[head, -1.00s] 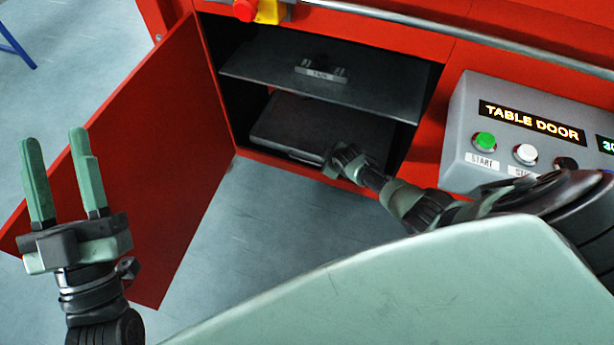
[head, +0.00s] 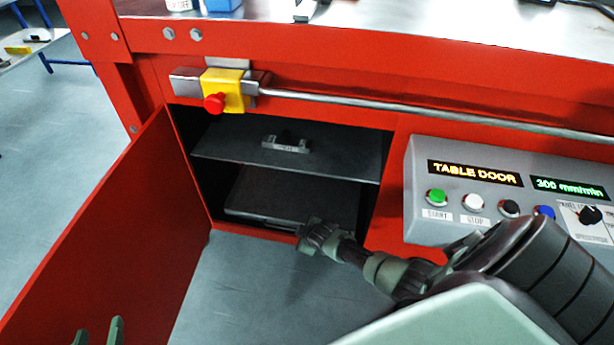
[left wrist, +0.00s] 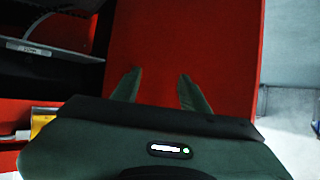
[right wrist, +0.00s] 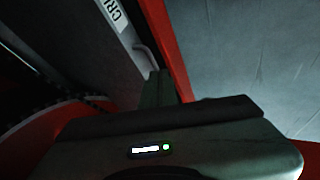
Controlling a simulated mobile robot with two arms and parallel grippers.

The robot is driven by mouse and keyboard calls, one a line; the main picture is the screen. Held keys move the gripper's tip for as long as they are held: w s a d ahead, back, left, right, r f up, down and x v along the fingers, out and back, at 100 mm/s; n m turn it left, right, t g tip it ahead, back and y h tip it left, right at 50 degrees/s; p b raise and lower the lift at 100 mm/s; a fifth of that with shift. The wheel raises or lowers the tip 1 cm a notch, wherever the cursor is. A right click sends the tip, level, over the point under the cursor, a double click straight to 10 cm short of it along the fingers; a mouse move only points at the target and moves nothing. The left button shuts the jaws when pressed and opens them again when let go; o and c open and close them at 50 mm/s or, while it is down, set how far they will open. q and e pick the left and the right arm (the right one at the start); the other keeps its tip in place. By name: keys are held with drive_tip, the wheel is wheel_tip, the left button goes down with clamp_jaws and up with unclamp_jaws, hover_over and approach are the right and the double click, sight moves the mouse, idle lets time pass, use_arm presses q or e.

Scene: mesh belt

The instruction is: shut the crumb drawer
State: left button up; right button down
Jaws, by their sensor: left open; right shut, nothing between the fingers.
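The crumb drawer (head: 290,190) is the dark, flat drawer low inside the red cabinet. Its front edge lies close to the sill; how far it stands out I cannot tell. The right wrist view shows a partly cut-off label (right wrist: 113,12) and a grey handle (right wrist: 147,54). My right gripper (head: 310,235) is shut and empty at the drawer's front right; in the right wrist view its fingers (right wrist: 158,88) are beside the handle, and contact is unclear. My left gripper (head: 98,335) is open and empty at the lower left, in front of the open door; it also shows in the left wrist view (left wrist: 154,90).
The red door (head: 110,240) stands swung open at the left. A dark panel with a bracket (head: 285,144) lies above the drawer. A yellow switch block (head: 225,92) and a steel rail (head: 400,108) run above the opening. A grey control box (head: 440,165) stands at right.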

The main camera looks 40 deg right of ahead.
use_arm(q)
drive_tip(key=s+a+f+g+y+p, duration=0.1)
drive_tip(key=s+a+f+g, duration=0.1)
drive_tip(key=s+f+g, duration=0.2)
drive_tip(key=s+a+f+g+y+p, duration=0.1)
drive_tip(key=s+a+f+g+p, duration=0.1)
drive_tip(key=s, duration=0.8)
drive_tip(key=a+f+g, duration=0.1)
drive_tip(key=g, duration=0.1)
drive_tip(key=shift+s+f+g, duration=0.2)
drive_tip(key=shift+f+g, duration=0.2)
use_arm(e)
drive_tip(key=v, duration=0.6)
